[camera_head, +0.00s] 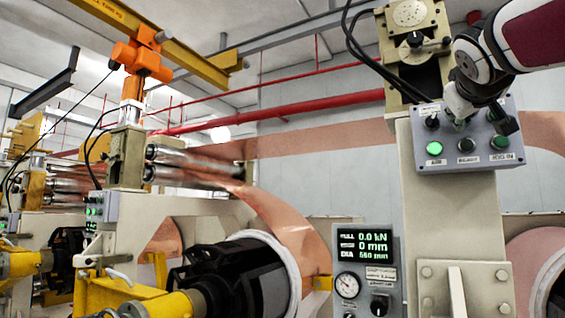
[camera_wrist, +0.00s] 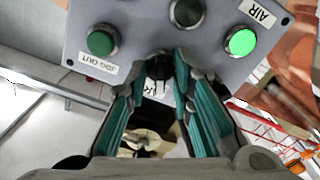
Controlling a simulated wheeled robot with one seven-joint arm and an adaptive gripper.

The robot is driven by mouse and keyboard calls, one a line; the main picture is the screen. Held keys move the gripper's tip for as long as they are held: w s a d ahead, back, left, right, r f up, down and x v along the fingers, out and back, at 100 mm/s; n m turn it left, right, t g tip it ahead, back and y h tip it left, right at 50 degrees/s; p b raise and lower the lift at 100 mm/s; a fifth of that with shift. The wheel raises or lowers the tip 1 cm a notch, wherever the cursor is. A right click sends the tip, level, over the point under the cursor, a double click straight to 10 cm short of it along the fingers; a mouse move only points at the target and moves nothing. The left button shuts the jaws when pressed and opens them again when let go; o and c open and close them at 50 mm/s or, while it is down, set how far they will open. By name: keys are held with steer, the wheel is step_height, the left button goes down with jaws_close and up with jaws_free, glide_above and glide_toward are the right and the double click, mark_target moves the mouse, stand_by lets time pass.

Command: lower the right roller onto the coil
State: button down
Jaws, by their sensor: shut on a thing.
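My gripper (camera_wrist: 158,66) is shut on a small black selector knob (camera_wrist: 158,76) on the face of a grey control box. In the head view my gripper (camera_head: 470,112) reaches down in front of that grey box (camera_head: 430,162) on the right-hand post, hiding part of its face. A green lamp on the box is lit. Shiny metal rollers (camera_head: 185,174) extend from the left post, with copper foil (camera_head: 275,215) running from them down to a coil with a white edge and black core. Another copper coil (camera_head: 524,262) shows at the right edge. I cannot tell which roller is the right one.
A display panel (camera_head: 366,245) at bottom centre reads 0.0 kN, 0 mm and about 550 mm, with a gauge below. Black cables hang beside the post above the box. An orange hoist (camera_head: 142,59) hangs on a yellow beam at upper left.

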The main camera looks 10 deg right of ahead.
steer(key=shift+a+n, duration=0.1)
steer(key=shift+n, duration=0.5)
steer(key=c, duration=1.7)
jaws_free()
steer(key=v, duration=1.2)
